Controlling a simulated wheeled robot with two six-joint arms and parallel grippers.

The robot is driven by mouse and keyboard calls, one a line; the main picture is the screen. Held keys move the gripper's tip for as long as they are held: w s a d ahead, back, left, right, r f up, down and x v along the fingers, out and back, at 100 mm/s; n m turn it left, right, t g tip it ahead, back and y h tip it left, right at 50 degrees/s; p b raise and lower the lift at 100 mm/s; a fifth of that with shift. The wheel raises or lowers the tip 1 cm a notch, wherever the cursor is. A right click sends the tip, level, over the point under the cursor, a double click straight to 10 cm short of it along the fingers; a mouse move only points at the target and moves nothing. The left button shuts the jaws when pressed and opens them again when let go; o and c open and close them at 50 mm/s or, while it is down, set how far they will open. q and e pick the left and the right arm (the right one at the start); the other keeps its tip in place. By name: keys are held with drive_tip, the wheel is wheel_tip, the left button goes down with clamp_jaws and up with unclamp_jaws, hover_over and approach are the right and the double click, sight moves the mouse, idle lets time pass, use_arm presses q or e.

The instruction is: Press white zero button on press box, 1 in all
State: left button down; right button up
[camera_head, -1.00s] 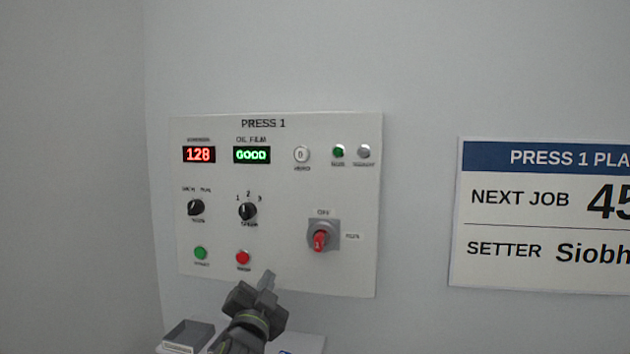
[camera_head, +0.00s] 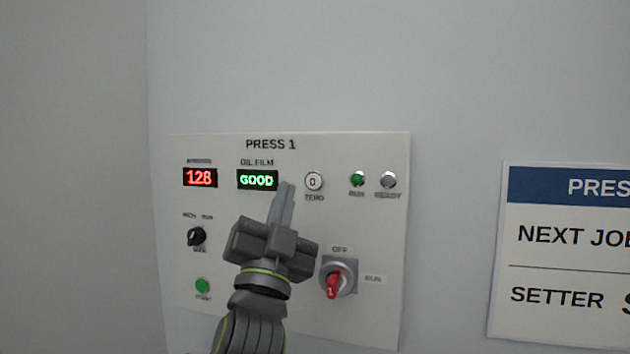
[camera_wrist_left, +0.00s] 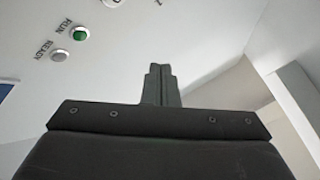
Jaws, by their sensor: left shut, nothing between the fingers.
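The press box (camera_head: 378,225) is a white panel on the wall, titled PRESS 1. Its white zero button (camera_head: 313,182) is round, marked 0, with the label ZERO below it. My left gripper (camera_head: 287,187) is shut and empty. In the head view its fingertips show just left of the zero button, by the right edge of the green GOOD display (camera_head: 257,180). I cannot tell how far the tips stand off the panel. In the left wrist view the shut fingers (camera_wrist_left: 160,72) point up, and a white button (camera_wrist_left: 111,2) is cut by the top edge. My right gripper is not in view.
A red counter (camera_head: 200,177) reads 128. Green RUN (camera_head: 357,179) and grey READY (camera_head: 388,180) lamps sit right of the zero button. Below are a black knob (camera_head: 196,237), a green button (camera_head: 202,285) and a red rotary switch (camera_head: 334,284). A sign (camera_head: 560,250) hangs at right.

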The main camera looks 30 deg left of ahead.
sight(313, 182)
use_arm(q)
drive_tip(key=shift+w+a+b, duration=0.35)
drive_tip(key=shift+w+b, duration=0.15)
drive_tip(key=shift+w, duration=1)
drive_tip(key=shift+w+a+b, duration=0.35)
drive_tip(key=shift+w+b, duration=0.15)
drive_tip(key=shift+w, duration=0.95)
drive_tip(key=shift+w+a+b, duration=0.35)
drive_tip(key=shift+w+b, duration=0.15)
drive_tip(key=shift+w, duration=1)
drive_tip(key=shift+w+f, duration=0.1)
drive_tip(key=shift+w, duration=0.05)
drive_tip(key=shift+w+a, duration=0.1)
drive_tip(key=shift+w, duration=0.15)
drive_tip(key=shift+w+a+b, duration=0.1)
drive_tip(key=shift+w+b, duration=0.25)
drive_tip(key=shift+s, duration=0.75)
